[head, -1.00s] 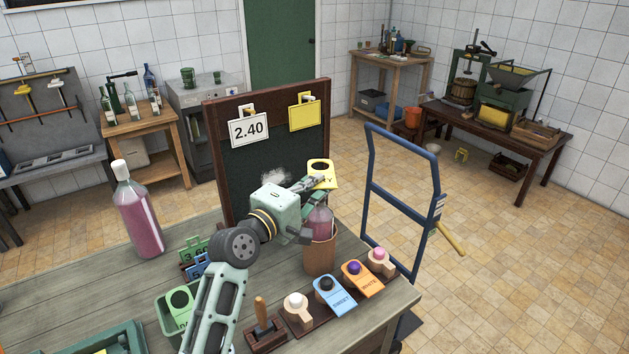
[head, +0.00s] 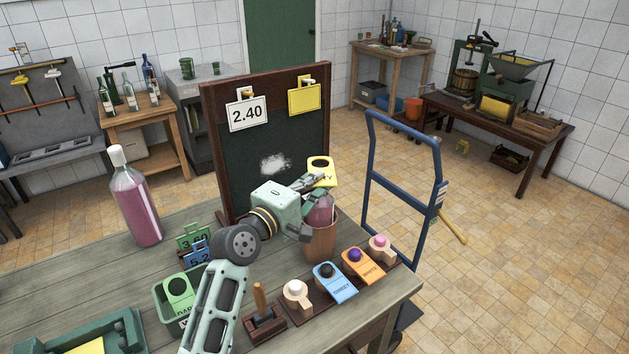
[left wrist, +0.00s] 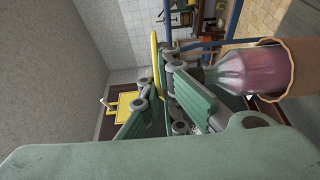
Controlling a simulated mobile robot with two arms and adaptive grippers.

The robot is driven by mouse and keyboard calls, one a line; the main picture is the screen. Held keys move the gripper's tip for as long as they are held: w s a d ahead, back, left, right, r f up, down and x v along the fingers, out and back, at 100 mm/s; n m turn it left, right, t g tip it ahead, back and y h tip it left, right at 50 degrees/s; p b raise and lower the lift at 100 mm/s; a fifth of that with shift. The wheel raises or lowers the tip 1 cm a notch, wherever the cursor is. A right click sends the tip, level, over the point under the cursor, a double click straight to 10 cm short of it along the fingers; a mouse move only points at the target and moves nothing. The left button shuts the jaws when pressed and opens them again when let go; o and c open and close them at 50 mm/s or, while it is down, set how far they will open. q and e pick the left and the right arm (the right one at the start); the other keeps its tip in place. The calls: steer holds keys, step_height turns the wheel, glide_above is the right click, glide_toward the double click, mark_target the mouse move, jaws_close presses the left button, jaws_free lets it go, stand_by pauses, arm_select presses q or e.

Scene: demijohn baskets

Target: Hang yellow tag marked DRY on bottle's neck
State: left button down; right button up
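The yellow tag (head: 321,170), with a round hole, is held tilted in my left gripper (head: 314,184). Its lettering is mostly hidden. In the left wrist view the tag (left wrist: 155,65) shows edge-on between the green fingers (left wrist: 160,105). A bottle of pink liquid (head: 320,211) stands upright in a brown basket (head: 320,243) at the table's right side. The gripper and tag are at the height of the bottle's top, just behind it. The neck is largely hidden by the fingers, and I cannot tell whether the tag touches it. My right gripper is out of view.
A chalkboard (head: 228,160) with a 2.40 card and a blank yellow card stands behind the gripper. A large pink bottle (head: 135,205) stands left. A rack with blue (head: 334,285) and orange (head: 362,265) tags lies in front of the basket. A blue hand truck (head: 370,190) stands right.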

arm_select(q)
step_height(320, 180, down, 4)
steer(key=b, duration=0.3)
steer(key=shift+f, duration=0.2)
steer(key=c, duration=2.4)
jaws_free()
steer(key=shift+c, duration=0.2)
steer(key=o, duration=0.6)
steer(key=shift+s, duration=0.1)
steer(key=v, duration=1.2)
